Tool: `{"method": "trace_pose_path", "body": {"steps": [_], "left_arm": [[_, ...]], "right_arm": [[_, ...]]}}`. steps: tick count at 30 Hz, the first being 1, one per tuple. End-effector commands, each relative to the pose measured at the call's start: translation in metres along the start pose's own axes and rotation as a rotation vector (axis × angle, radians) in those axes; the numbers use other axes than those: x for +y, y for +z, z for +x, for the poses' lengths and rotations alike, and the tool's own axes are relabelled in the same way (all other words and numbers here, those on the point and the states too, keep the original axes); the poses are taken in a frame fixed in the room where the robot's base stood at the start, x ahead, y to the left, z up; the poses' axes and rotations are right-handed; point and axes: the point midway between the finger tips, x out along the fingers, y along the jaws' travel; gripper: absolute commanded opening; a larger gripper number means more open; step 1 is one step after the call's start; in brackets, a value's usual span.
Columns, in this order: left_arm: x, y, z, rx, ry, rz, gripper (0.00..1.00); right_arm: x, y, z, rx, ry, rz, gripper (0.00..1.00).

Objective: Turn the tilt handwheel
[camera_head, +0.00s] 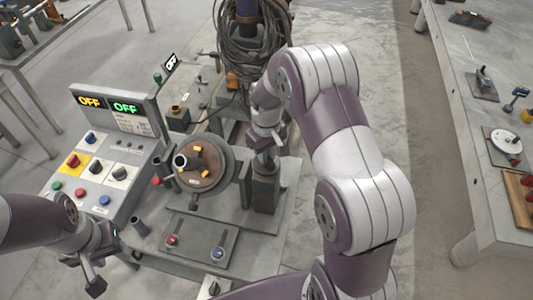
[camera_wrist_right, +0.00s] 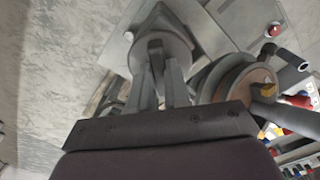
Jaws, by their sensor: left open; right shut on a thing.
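The positioner's round rust-brown table (camera_head: 203,170) carries yellow clamps and a short pipe, left of my right gripper. My right gripper (camera_head: 268,145) points down at the grey post beside that table. In the right wrist view my right gripper's fingers (camera_wrist_right: 162,70) are closed on a grey part in front of a round grey disc (camera_wrist_right: 165,50), which looks like the tilt handwheel. The fingers hide much of the gripped part. In the head view the wheel is mostly hidden by my right arm. My left gripper (camera_head: 92,272) is open and empty at the lower left.
A control panel (camera_head: 97,175) with buttons and two OFF displays stands at the left. Coiled cables (camera_head: 250,45) hang behind my right gripper. Red and blue knobs (camera_head: 218,253) sit on the base plate in front. A bench (camera_head: 465,90) with tools stands at the right.

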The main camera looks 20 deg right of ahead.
Motion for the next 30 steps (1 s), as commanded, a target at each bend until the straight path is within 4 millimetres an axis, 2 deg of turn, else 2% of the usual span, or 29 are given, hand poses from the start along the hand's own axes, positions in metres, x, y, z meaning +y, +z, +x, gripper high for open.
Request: {"method": "trace_pose_path", "body": {"steps": [30], "left_arm": [[0.0000,0.0000,0.0004,0.000,0.000,0.000,0.43]], "right_arm": [[0.0006,-0.0023,-0.0023,0.006,0.006,-0.960,0.00]]}}
